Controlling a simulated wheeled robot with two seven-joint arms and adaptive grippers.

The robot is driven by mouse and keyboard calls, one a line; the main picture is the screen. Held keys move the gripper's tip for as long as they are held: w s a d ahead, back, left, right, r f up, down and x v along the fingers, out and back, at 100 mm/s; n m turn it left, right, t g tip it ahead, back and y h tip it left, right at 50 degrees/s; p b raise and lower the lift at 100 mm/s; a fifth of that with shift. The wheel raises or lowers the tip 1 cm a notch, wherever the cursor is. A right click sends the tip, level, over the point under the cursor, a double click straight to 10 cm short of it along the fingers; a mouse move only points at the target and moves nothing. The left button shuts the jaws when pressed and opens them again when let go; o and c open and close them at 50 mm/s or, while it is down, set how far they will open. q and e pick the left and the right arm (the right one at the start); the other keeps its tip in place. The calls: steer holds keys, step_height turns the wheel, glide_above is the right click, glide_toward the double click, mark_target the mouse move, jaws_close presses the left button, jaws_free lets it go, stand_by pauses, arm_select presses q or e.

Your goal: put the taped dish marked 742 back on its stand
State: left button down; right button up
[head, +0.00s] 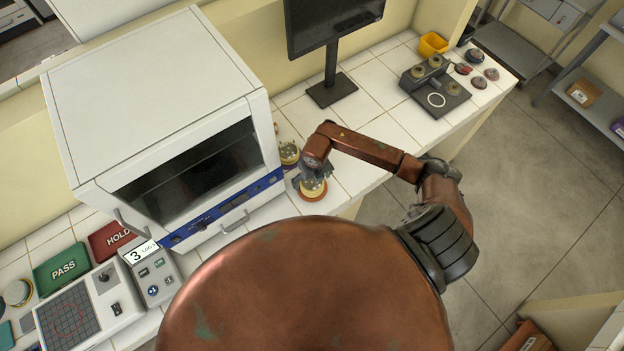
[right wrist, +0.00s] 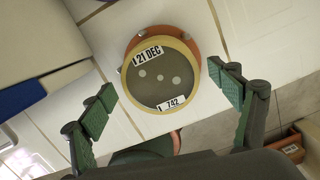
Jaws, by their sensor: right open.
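The dish marked 742 (right wrist: 160,76) has a yellow taped rim, a grey-brown face and labels reading "21 DEC" and "742". It lies over a round orange stand (right wrist: 190,38) whose edge shows past the rim; I cannot tell how fully it is seated. In the head view the dish (head: 313,187) is on the counter right of the incubator, below my right gripper (head: 312,172). In the right wrist view, the right gripper's green fingers (right wrist: 161,80) are open on either side of the dish, apart from it. My left gripper is not in view.
Another yellow-rimmed dish (head: 289,151) stands just behind, near the white incubator (head: 160,110). A monitor (head: 331,90) and a dark device (head: 436,92) are farther back. PASS (head: 63,268) and HOLD (head: 112,239) trays lie at left. Counter right of the dish is clear.

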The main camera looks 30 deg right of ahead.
mark_target(313, 184)
steer(key=shift+r, duration=0.3)
step_height(313, 184, up, 12)
steer(key=s+b, duration=0.1)
steer(key=b, duration=0.1)
steer(key=shift+s+f+b, duration=0.2)
steer(key=shift+s+b, duration=0.05)
steer(key=shift+b, duration=0.1)
steer(key=shift+a, duration=0.1)
